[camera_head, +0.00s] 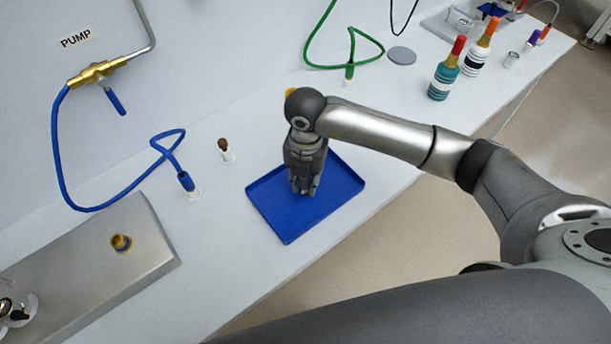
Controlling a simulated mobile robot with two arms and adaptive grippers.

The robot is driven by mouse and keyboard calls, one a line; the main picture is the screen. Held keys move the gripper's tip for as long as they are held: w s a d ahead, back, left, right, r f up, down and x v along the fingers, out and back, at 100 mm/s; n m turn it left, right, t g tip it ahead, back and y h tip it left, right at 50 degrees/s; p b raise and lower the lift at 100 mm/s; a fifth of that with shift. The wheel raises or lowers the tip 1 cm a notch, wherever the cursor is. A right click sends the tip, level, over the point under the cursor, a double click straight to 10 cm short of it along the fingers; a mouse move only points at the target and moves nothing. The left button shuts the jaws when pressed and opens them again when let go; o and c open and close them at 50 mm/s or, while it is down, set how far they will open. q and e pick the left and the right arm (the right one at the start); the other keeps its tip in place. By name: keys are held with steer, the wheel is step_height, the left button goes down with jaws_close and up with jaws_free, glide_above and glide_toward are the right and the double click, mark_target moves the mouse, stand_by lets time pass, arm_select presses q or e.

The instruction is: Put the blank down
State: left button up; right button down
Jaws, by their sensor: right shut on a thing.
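My right gripper (305,187) points down over the blue tray (283,226), with its fingertips close to the tray floor. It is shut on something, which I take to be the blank. The held thing is hidden by the fingers, so I cannot tell its shape or whether it touches the tray. The rest of the tray floor that shows looks empty. My left gripper is not in view.
A brown-topped piece (224,148) and a blue hose end (187,182) stand left of the tray. A metal plate (85,275) lies at lower left. Behind are a green hose (349,70), a grey disc (402,55) and bottles (443,78). Bench right of the tray is clear.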

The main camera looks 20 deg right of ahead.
steer(key=shift+f, duration=0.3)
steer(key=shift+f, duration=0.1)
steer(key=shift+f, duration=0.1)
steer(key=c, duration=1.3)
jaws_free()
steer(key=shift+o, duration=0.2)
